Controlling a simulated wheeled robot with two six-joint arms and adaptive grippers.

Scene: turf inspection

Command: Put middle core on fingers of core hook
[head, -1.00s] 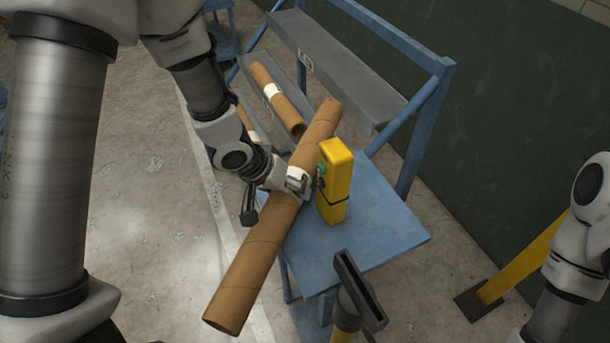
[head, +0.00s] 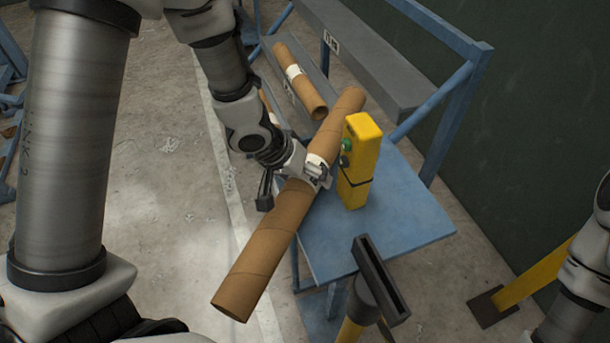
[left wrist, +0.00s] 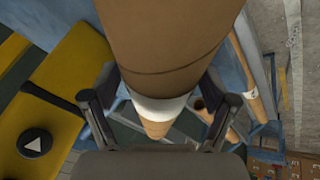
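A long brown cardboard core (head: 270,235) with a white band lies aslant across the head view, its open lower end sticking out past the front-left of a blue table. My left gripper (head: 316,172) is at the white band. In the left wrist view the core (left wrist: 165,50) runs between the two fingers (left wrist: 160,110), one on each side, and they look closed around it. A dark slotted head (head: 378,278) on a yellow post stands in front of the table; I cannot tell whether it is the core hook. My right gripper is out of view.
A yellow box (head: 360,165) with a green button stands on the blue table (head: 405,215), close right of the core. A shorter banded core (head: 300,82) lies on the grey rack behind, with another partly hidden. A yellow beam (head: 535,270) stands at right. Open floor lies left.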

